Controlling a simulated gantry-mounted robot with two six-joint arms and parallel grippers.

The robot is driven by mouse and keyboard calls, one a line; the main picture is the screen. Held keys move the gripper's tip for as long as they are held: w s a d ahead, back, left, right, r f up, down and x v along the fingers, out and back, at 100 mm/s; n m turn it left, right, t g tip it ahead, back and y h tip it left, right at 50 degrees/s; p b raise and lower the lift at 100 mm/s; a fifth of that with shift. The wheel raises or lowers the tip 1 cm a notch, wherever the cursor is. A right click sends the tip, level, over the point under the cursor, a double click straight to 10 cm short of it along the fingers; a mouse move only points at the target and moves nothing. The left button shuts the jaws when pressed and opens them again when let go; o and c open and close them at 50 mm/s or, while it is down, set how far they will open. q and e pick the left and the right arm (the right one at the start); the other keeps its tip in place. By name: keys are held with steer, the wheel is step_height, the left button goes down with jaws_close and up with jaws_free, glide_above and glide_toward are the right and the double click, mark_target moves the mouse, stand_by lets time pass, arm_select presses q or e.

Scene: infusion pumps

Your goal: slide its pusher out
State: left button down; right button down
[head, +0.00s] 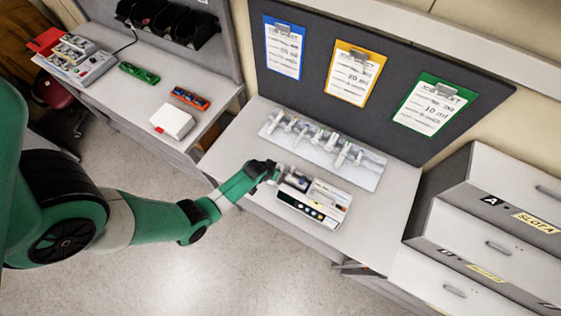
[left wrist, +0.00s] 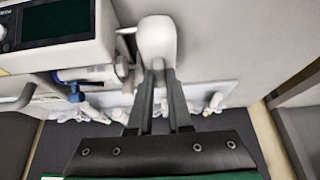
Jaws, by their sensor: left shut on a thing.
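The infusion pump (head: 314,203) is a white box with a dark front panel, standing near the front edge of the middle table. It also shows at the upper left of the left wrist view (left wrist: 62,50), with a syringe (left wrist: 95,73) along its side. The pump's pusher (left wrist: 157,38) is a rounded white block at the pump's end, beside the body. My left gripper (head: 274,172) is at the pump's left end. In the left wrist view its fingers (left wrist: 159,66) are shut on the pusher. The fingertips partly hide the grip. My right gripper is in neither view.
Several syringes lie on a pale tray (head: 365,179) behind the pump. Blue, yellow and green job sheets (head: 434,105) hang on the dark board behind. Grey drawers (head: 490,215) stand at the right. The table left of the pump is mostly clear.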

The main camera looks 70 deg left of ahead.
arm_select(q)
steer(key=shift+s+a, duration=0.9)
steer(key=shift+a, duration=0.25)
steer(key=shift+s+a, duration=0.9)
steer(key=shift+a, duration=0.2)
steer(key=shift+s+a, duration=0.15)
steer(key=shift+a, duration=0.05)
steer(key=c, duration=0.9)
jaws_free()
steer(key=shift+p, duration=0.3)
step_height(320, 180, up, 7)
steer(key=p, duration=0.6)
steer(key=shift+p, duration=0.4)
